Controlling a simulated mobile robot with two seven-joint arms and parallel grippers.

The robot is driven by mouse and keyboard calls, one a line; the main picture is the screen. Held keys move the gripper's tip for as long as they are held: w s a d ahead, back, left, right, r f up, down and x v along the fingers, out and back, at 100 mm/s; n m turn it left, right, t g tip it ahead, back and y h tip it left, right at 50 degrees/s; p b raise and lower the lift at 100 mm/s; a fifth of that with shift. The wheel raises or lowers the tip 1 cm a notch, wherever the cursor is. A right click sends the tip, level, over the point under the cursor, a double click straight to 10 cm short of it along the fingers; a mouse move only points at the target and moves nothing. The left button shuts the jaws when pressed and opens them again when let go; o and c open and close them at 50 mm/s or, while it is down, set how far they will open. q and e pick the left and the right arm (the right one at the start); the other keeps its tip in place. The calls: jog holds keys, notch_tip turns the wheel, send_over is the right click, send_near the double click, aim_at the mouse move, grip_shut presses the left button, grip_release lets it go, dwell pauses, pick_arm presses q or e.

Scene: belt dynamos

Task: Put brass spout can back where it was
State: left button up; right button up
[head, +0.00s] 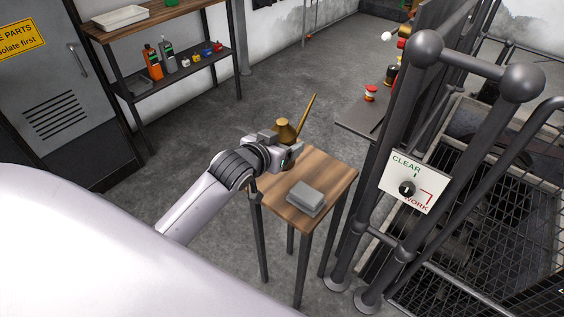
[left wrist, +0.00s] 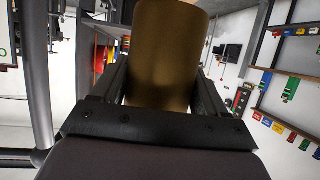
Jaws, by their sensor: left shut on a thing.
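The brass spout can (head: 285,131) has a long thin spout that points up and to the right. My left gripper (head: 287,148) is shut on it, over the far left end of a small wooden table (head: 325,172). In the left wrist view the can's brass body (left wrist: 168,55) fills the space between the two dark fingers (left wrist: 165,85). The can's base is hidden behind the gripper in the head view, so I cannot tell whether it touches the table. My right gripper is not in view.
A grey box (head: 305,198) lies on the small table. A railing (head: 470,75) with a CLEAR/WORK switch panel (head: 407,188) stands to the right. A shelf (head: 190,70) with bottles is at the back left. A dark side table (head: 362,122) holds a red-and-white item (head: 370,93).

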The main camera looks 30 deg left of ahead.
pick_arm(q)
jog(key=shift+f+b, duration=0.4)
jog(key=shift+f, duration=2.35)
jog(key=shift+f, duration=0.1)
jog(key=o, duration=1.3)
jog(key=shift+f, duration=0.1)
jog(key=shift+o, duration=0.2)
jog(key=shift+r, duration=0.25)
jog(key=p+v, duration=0.1)
jog(key=v, duration=1)
jog(key=s+d+f+m+g+h, duration=0.1)
jog(key=s+d+f, duration=0.2)
jog(key=s+f, duration=0.4)
jog(key=s+d+f+m+g, duration=0.1)
jog(key=s+d+f+g, duration=0.1)
jog(key=s+f, duration=0.5)
jog(key=shift+d+f+h, duration=0.4)
jog(key=shift+d+f, duration=0.15)
jog(key=shift+f, duration=0.05)
